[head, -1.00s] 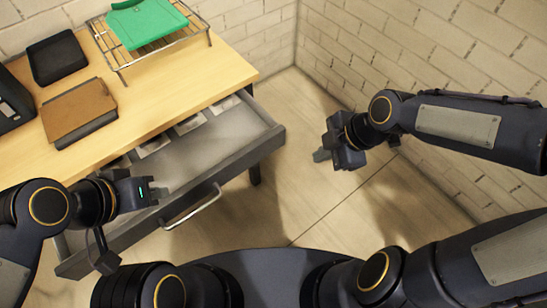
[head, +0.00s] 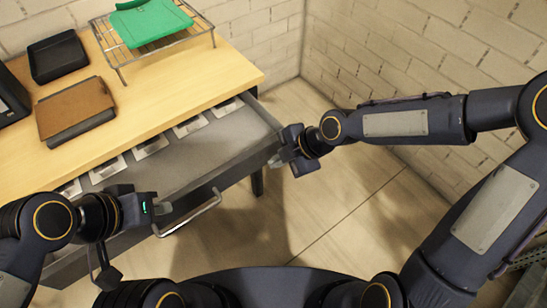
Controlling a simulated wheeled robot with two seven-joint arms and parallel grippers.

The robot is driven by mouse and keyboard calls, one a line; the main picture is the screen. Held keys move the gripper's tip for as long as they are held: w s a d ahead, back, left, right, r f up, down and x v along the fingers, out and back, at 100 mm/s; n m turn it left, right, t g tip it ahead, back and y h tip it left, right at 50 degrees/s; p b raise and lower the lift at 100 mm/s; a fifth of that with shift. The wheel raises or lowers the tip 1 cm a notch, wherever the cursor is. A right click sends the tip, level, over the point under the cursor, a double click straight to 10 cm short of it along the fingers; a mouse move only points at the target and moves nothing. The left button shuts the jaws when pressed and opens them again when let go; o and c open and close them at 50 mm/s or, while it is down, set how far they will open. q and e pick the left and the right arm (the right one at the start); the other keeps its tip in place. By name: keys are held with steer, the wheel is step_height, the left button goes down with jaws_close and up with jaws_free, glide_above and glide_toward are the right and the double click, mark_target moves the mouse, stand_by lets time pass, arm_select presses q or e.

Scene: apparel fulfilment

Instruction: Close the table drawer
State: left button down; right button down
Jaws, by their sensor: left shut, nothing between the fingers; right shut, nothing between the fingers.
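The table drawer (head: 215,150) is pulled open below the wooden table (head: 190,75). Its grey front has a curved metal handle (head: 190,216). My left gripper (head: 162,208) is shut and empty, over the drawer's front edge just left of the handle; I cannot tell whether it touches. My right gripper (head: 273,161) is shut and empty, with its fingertips at the right end of the drawer front; contact there is unclear. My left arm hides the drawer's left part.
Several pale flat packets (head: 190,125) lie in a row in the drawer. On the table are a wire rack (head: 120,62) with a green item (head: 148,22), a black tray (head: 57,56) and a brown-topped box (head: 75,108). The floor right of the drawer is clear.

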steer(key=shift+w+a, duration=0.55)
steer(key=shift+w, duration=0.2)
